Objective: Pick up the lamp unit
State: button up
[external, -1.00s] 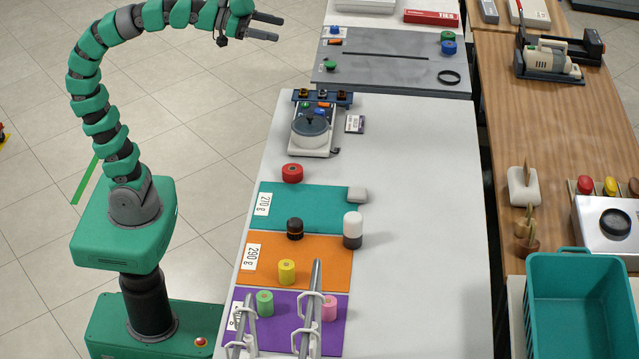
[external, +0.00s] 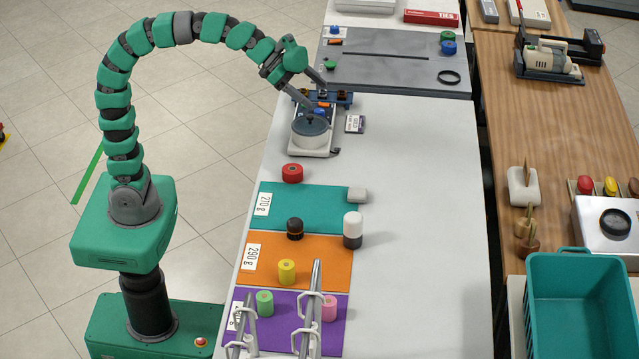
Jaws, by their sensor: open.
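I cannot tell for sure which thing is the lamp unit. A small blue rack (external: 346,103) with dark, orange-marked pieces stands at the far left of the white table. Just in front of it is a white device with a round grey pan (external: 311,131); small orange and blue parts show behind the pan. My gripper (external: 316,95) is open and points down and right over the rack and the back of this device. Its fingers are spread and hide part of both. Nothing shows between them, and I cannot tell whether they touch anything.
A red spool (external: 292,173) and teal, orange (external: 330,270) and purple mats with weights lie nearer on the table. A grey board (external: 390,72) is behind the rack. A small labelled card (external: 355,124) lies right of the device. The table's right side is clear.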

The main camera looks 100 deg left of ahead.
jog(key=w+d+f+m+g+h, duration=0.1)
jog(key=w+f+m+g+h, duration=0.15)
jog(key=f, duration=0.75)
jog(key=w+f+m+g+h, duration=0.2)
jog(key=w+f+m+h, duration=0.1)
jog(key=f, duration=0.7)
jog(key=m+h, duration=0.4)
send_near(356, 234)
jog(key=shift+n+g, duration=0.25)
jog(key=x, duration=0.9)
jog(key=shift+w+r, duration=0.15)
jog(key=shift+w, duration=0.1)
jog(key=shift+c, duration=0.3)
jog(key=c, duration=1.1)
